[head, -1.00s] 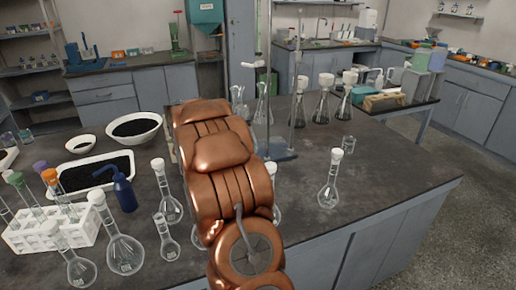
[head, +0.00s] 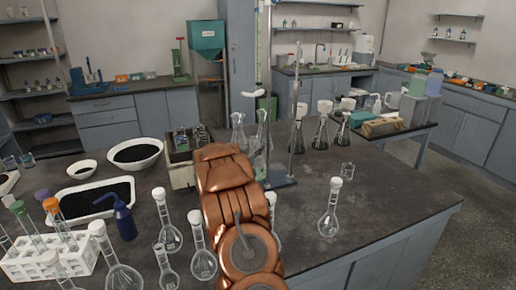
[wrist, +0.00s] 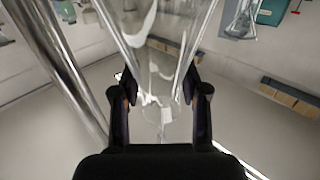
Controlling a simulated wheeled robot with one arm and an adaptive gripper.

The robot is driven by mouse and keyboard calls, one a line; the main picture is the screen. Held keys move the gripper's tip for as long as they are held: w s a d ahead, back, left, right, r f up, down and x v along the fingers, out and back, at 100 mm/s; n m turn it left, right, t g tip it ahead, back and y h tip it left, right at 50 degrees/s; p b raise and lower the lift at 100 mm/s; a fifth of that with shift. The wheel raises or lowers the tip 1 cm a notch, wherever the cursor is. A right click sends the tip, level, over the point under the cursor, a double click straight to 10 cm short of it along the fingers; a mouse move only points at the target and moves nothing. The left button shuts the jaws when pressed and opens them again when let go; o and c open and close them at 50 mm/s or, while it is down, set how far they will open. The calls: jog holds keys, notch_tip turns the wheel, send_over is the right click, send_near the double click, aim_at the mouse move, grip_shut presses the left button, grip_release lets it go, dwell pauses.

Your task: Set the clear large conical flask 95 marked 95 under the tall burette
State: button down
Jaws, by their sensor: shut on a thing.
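My gripper (wrist: 160,98) is shut on a clear glass conical flask (wrist: 160,62), which shows between the two dark fingers in the wrist view. No marking on it can be read. In the head view my copper arm hides the gripper. A clear flask (head: 262,132) shows just beyond the arm, beside the burette stand; it seems to be the held one, but I cannot see the grip there. The tall burette (head: 258,45) rises above this area, with a white clamp (head: 250,94) and a blue stand base (head: 283,184). Whether the flask touches the base is hidden.
Another clear flask (head: 238,128) stands close on the left. A metal rod (wrist: 62,68) runs near the gripper in the wrist view. The bench's right side is mostly clear.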

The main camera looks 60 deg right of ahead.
jog(key=shift+w+d+f+p, duration=0.2)
jog(key=shift+d+f, duration=0.15)
jog(key=shift+d, duration=0.25)
jog(key=shift+w+d+f+p, duration=0.15)
jog(key=shift+d+f, duration=0.2)
jog(key=shift+d, duration=0.25)
jog(key=shift+w+d+f+p, duration=0.1)
jog(key=shift+d+f+p, duration=0.1)
jog(key=shift+d+f, duration=0.3)
jog(key=c, duration=0.6)
grip_release()
jog(key=shift+d+r, duration=0.1)
jog(key=shift+s, duration=0.1)
jog(key=shift+f, duration=0.25)
jog(key=shift+s+a+f+b, duration=0.15)
jog(key=shift+a+b, duration=0.3)
jog(key=shift+a, duration=0.85)
jog(key=shift+s+a+r+b, duration=0.15)
jog(key=shift+a+b, duration=0.25)
jog(key=shift+a, duration=0.9)
jog(key=shift+s+a+f+b, duration=0.15)
jog(key=shift+a+b, duration=0.3)
jog(key=shift+a, duration=0.85)
